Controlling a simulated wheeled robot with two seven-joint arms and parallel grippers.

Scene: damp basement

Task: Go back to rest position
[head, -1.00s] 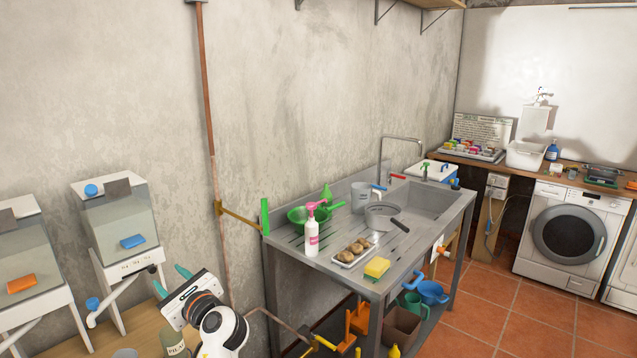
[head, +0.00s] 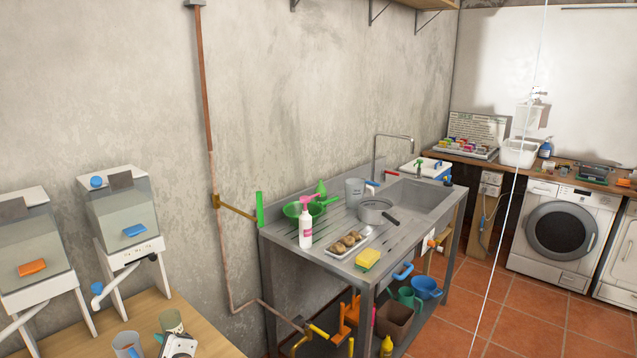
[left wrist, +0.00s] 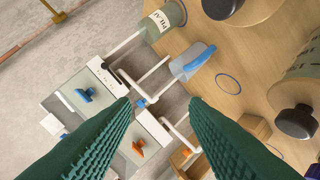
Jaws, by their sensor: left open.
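My left gripper (left wrist: 160,108) is open, with its two dark green ridged fingers spread apart in the left wrist view and nothing between the tips. In the head view only a small white part of it (head: 180,346) shows at the bottom edge, over the wooden table (head: 205,340). In the left wrist view a clear cup with a blue handle (left wrist: 192,62) and a labelled jar (left wrist: 165,20) lie beyond the fingertips. My right gripper is not in view.
Two white tank units, one with a blue block (head: 134,230) and one with an orange block (head: 31,267), stand at the left. A steel sink bench (head: 335,258) holds a bottle, pan, tray and sponge. A washing machine (head: 562,232) stands at right. Tiled floor is open between.

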